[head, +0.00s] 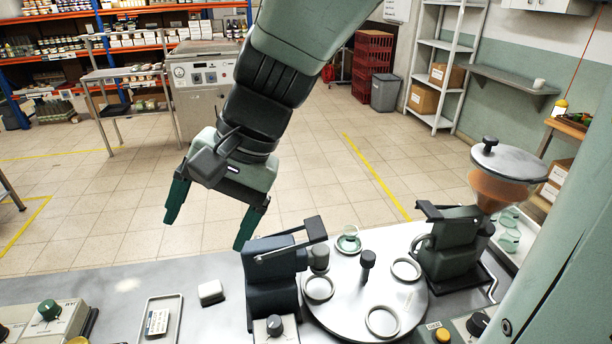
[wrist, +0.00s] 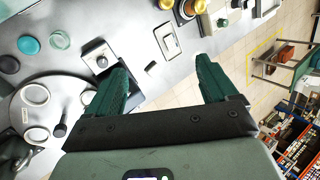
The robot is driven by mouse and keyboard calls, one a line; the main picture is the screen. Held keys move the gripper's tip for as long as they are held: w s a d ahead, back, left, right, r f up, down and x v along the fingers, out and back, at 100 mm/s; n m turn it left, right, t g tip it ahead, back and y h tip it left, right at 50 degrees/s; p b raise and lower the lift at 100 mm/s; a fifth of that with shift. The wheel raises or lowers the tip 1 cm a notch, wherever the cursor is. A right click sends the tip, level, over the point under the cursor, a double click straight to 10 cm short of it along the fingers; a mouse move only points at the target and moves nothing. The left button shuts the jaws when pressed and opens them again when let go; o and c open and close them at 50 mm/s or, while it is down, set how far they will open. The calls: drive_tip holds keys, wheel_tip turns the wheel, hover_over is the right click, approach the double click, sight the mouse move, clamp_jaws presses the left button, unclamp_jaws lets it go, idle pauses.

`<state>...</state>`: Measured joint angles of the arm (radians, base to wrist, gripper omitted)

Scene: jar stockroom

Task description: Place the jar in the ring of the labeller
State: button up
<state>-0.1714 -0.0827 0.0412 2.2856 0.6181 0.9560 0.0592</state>
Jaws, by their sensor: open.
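A small green glass jar (head: 348,241) stands upright at the back edge of the grey round turntable (head: 345,325). The blue-grey labeller (head: 271,285) stands at the turntable's left side, and an empty pale ring (head: 319,288) lies beside it on the plate. The labeller is mostly hidden behind a finger in the wrist view. My gripper (head: 205,235) is open and empty, above the bench's far edge and left of the labeller. In the wrist view its two green fingers (wrist: 165,80) are spread wide with nothing between them.
Two more empty rings (head: 383,321) (head: 406,269) and a black knob (head: 368,260) are on the turntable. A filler with a hopper (head: 505,175) stands right. A white block (head: 210,292) and a tray (head: 178,328) lie left. Round green items (wrist: 60,39) show in the wrist view.

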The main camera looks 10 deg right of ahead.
drive_tip(key=s+d+r+n+t+h, duration=0.1)
drive_tip(key=s+d+r+t+h, duration=0.1)
drive_tip(key=d, duration=0.5)
drive_tip(key=s+d+r+n+t+h, duration=0.1)
drive_tip(key=s+d+r+t+h, duration=0.2)
drive_tip(key=d, duration=0.5)
drive_tip(key=s+r+t, duration=0.1)
drive_tip(key=s, duration=0.1)
drive_tip(key=shift+s+d+r+n+h, duration=0.25)
drive_tip(key=shift+s+r+n+h, duration=0.05)
drive_tip(key=shift+s+r+n, duration=0.1)
